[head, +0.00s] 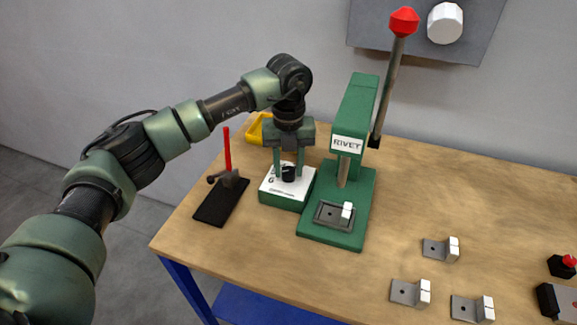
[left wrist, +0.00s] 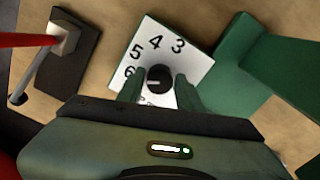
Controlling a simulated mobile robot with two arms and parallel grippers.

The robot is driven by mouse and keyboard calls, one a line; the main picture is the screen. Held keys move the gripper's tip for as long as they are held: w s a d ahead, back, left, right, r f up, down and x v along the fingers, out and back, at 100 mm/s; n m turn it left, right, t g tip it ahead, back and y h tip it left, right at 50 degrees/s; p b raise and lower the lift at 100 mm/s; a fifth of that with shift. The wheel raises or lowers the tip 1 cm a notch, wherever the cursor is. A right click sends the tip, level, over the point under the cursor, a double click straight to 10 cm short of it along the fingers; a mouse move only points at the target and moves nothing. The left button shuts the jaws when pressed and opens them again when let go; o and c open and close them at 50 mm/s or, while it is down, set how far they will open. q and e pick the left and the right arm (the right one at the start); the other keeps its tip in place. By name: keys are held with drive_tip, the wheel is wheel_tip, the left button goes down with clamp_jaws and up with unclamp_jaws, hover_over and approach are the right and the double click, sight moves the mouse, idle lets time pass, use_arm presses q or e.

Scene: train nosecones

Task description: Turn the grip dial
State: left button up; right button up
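The grip dial (head: 288,174) is a black round knob on the white top of a green box (head: 283,201), left of the green rivet press. In the left wrist view the dial (left wrist: 159,79) sits on a white plate (left wrist: 190,62) with numbers such as 3, 4, 5 and 6 around it. My left gripper (head: 287,172) points down over the box, with one finger on each side of the dial. In the left wrist view its fingers (left wrist: 158,88) are apart, and small gaps seem to show beside the knob. My right gripper is not in view.
The green rivet press (head: 353,110) with a red-tipped lever stands close on the right. Several metal brackets (head: 440,249) lie on the wooden table's right side (head: 480,200).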

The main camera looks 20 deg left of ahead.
sight(288, 170)
use_arm(q)
drive_tip(key=shift+o, duration=0.9)
wheel_tip(288, 170, up, 8)
drive_tip(key=shift+f+b, duration=0.1)
drive_tip(key=shift+b, duration=0.65)
